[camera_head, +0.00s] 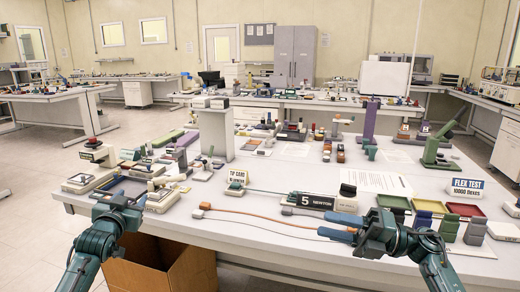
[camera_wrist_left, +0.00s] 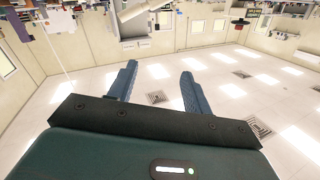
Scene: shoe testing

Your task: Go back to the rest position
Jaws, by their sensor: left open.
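My left gripper (camera_head: 128,200) is at the left front edge of the table, close to the trays there. My right gripper (camera_head: 336,227) is over the front of the table, right of the middle. Its fingers point left and look apart, with nothing visible between them. It is close to the black "5" sign (camera_head: 316,200).
A white table (camera_head: 270,225) holds many small testers and blocks. A "FLEX TEST" sign (camera_head: 467,188) and coloured trays (camera_head: 465,209) are at the right, near my right arm. An open cardboard box (camera_head: 190,270) stands on the floor at the front left.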

